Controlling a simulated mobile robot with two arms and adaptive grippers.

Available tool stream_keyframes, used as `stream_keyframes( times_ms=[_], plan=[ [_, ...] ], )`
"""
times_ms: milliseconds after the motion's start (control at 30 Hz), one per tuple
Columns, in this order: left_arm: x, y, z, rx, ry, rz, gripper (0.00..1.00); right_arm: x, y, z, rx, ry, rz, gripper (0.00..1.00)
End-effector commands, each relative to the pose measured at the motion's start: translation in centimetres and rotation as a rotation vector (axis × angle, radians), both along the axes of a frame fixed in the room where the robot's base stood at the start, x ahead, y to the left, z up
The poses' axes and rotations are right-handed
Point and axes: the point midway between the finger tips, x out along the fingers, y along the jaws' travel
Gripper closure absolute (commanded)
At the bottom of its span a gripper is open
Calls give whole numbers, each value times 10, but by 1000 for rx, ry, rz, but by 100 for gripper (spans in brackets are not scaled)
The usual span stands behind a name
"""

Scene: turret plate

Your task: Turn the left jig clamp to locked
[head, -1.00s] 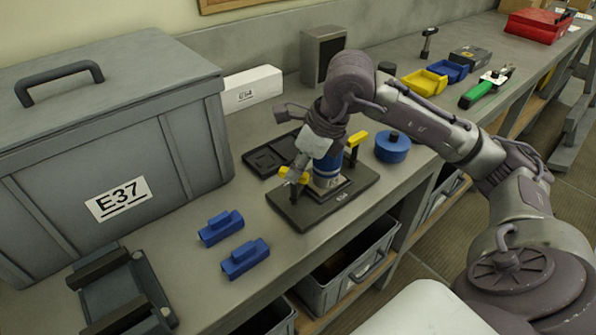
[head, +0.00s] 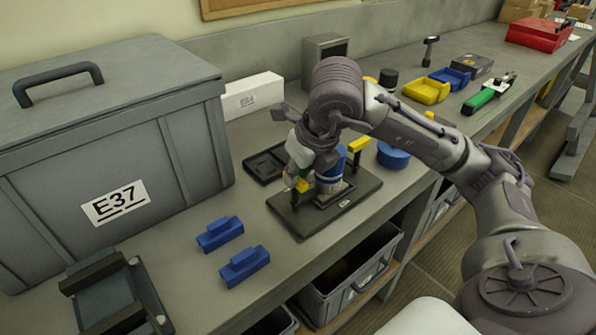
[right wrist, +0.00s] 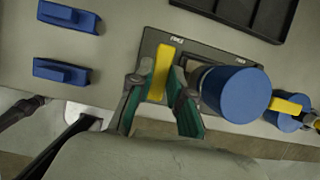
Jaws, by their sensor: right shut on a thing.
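The jig is a dark plate (head: 345,205) on the bench with a blue cylinder (head: 331,180) standing on it. The left clamp's yellow handle (head: 302,185) is at the plate's left side, mostly covered by my right gripper (head: 300,182). In the right wrist view the yellow handle (right wrist: 160,72) lies between the green-padded fingers of my right gripper (right wrist: 161,100), which is shut on it. The right clamp's yellow handle (head: 359,145) is beyond the cylinder and also shows in the right wrist view (right wrist: 286,105). My left gripper is not in view.
Two blue blocks (head: 220,233) (head: 245,266) lie left of the plate. A large grey case (head: 150,150) labelled E37 stands at the left. A dark tray (head: 265,165) lies behind the jig, and a round blue part (head: 393,155) lies right of it. Open bins (head: 345,285) sit under the bench.

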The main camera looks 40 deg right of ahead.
Motion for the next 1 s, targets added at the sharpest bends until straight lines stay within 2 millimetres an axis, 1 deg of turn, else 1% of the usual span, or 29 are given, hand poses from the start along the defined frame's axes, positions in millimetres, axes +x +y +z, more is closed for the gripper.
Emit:
stream_keyframes(
  times_ms=[300, 333, 467, 500, 733, 833, 933, 1000],
  plan=[
    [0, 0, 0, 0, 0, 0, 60, 1, 0, 1, 2, -3, -6, 100],
    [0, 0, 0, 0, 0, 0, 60, 1, 0, 1, 2, -3, -6, 80],
    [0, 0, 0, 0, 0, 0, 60, 1, 0, 1, 1, -2, -5, 58],
    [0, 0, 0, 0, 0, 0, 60, 1, 0, 1, 1, -2, -4, 56],
    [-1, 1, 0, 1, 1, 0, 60, 0, 0, 0, 1, -1, -3, 56],
    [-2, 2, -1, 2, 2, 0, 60, -1, 0, 4, 1, -2, -3, 56],
    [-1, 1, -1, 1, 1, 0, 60, -4, 0, 14, 0, -5, -2, 56],
    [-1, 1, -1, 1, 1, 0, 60, -9, -1, 25, 0, -7, -1, 56]
  ],
)
